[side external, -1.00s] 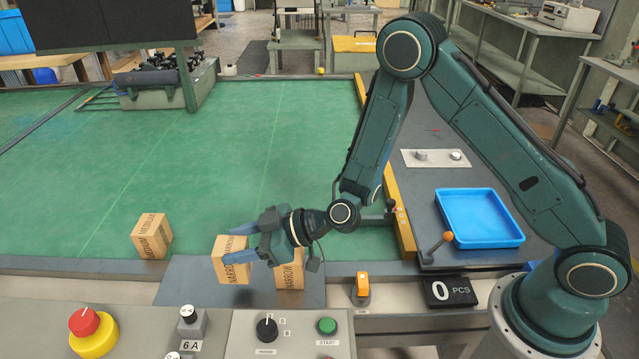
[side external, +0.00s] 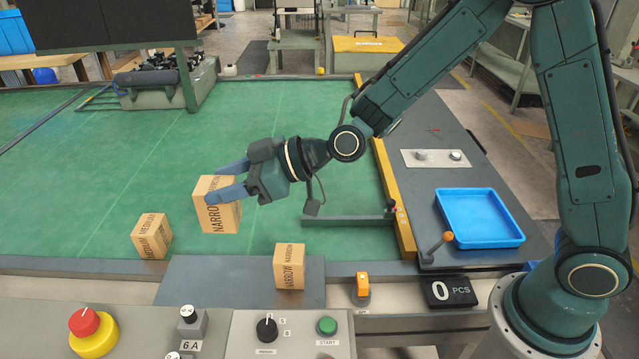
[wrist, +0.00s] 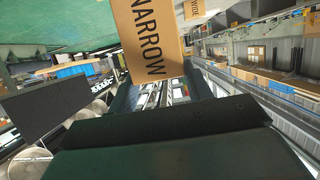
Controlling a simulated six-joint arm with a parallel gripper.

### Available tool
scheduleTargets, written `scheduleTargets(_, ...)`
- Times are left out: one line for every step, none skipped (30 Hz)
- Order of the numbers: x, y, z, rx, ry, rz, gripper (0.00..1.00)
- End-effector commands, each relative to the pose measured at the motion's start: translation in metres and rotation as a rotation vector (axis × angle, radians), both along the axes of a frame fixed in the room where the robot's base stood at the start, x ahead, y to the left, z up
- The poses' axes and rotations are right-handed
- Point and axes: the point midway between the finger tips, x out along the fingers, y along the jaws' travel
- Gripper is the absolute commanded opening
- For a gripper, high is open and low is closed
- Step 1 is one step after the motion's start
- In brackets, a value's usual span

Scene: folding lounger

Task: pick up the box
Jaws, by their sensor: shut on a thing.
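My gripper (side external: 236,181) is shut on a tan box marked NARROW (side external: 222,216) and holds it in the air above the green surface. The same box fills the top middle of the wrist view (wrist: 150,40). A second NARROW box (side external: 289,268) stands on the grey plate (side external: 200,281) at the front, below and to the right of my gripper. A box marked MEDIUM (side external: 151,237) sits on the green surface near its front edge, left of the held box.
The green surface (side external: 120,160) is mostly clear behind the boxes. A yellow rail (side external: 392,205) bounds it on the right. An empty blue tray (side external: 479,218) lies beyond the rail. A control panel (side external: 265,347) with an emergency button (side external: 84,320) runs along the front.

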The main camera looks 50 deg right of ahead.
Motion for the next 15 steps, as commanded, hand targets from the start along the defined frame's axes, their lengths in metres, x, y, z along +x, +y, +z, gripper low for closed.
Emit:
scheduleTargets(0.0003, 0.0003, 0.0054, 0.001, -0.003, 0.001, 0.23)
scheduleTargets(0.0002, 0.0002, 0.0069, 0.001, -0.003, 0.001, 0.23)
scheduleTargets(0.0003, 0.0001, 0.0086, 0.0, -0.003, 0.0, 0.23)
scheduleTargets(0.0002, 0.0001, 0.0097, 0.0, -0.003, 0.0, 0.23)
scheduleTargets(0.0003, 0.0001, 0.0107, 0.0, -0.003, 0.0, 0.23)
scheduleTargets(0.0002, 0.0001, 0.0116, 0.001, -0.002, -0.001, 0.23)
scheduleTargets(0.0002, 0.0001, 0.0122, 0.001, -0.002, -0.001, 0.23)
scheduleTargets(0.0002, 0.0, 0.0126, 0.001, -0.002, -0.001, 0.23)
scheduleTargets(0.0001, 0.0, 0.0128, 0.001, -0.002, -0.001, 0.23)
scheduleTargets(0.0001, 0.0001, 0.0129, 0.001, -0.002, -0.001, 0.23)
scheduleTargets(0.0001, 0.0001, 0.013, 0.001, -0.002, -0.001, 0.23)
scheduleTargets(0.0002, 0.0, 0.0129, 0.0, -0.001, -0.001, 0.23)
scheduleTargets(0.0001, 0.0, 0.0128, 0.0, -0.001, -0.001, 0.23)
scheduleTargets(0.0001, 0.0, 0.0128, 0.0, -0.001, -0.001, 0.23)
scheduleTargets(0.0001, 0.0, 0.0128, 0.0, -0.001, -0.001, 0.23)
